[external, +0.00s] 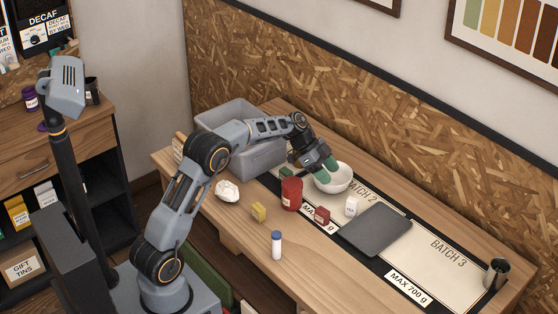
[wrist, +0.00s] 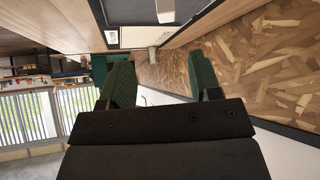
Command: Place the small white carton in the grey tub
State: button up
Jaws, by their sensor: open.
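The small white carton (external: 351,206) stands upright on the mat, in front of the white bowl and beside the dark slab. In the wrist view a white block, likely this carton (wrist: 165,11), is cut off by the top edge. The grey tub (external: 262,160) stands at the table's far left end, partly hidden by my arm; its inside is mostly hidden. My gripper (external: 309,174) has green fingers spread apart, over the mat by the bowl, left of and behind the carton. In the wrist view my gripper (wrist: 160,80) is open with nothing between its fingers.
A white bowl (external: 333,180) and a red can (external: 291,195) stand close to my gripper. A small red box (external: 322,216) and a dark slab (external: 375,230) flank the carton. A yellow block (external: 259,212), white-blue bottle (external: 277,246) and crumpled white lump (external: 228,191) are nearer the front.

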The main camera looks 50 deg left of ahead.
jog(key=p, duration=0.2)
send_near(357, 208)
jog(key=shift+w+d+f+m, duration=0.15)
jog(key=shift+w+d+f, duration=0.15)
jog(key=shift+d+f, duration=0.3)
jog(key=shift+w+d+f+m, duration=0.15)
jog(key=shift+w+d+f, duration=0.15)
jog(key=shift+d+f, duration=0.3)
jog(key=shift+p+x, duration=0.85)
jog(key=shift+x, duration=1.95)
jog(key=shift+f, duration=0.1)
jog(key=shift+a, duration=0.1)
jog(key=shift+c, duration=0.3)
jog(key=c, duration=1)
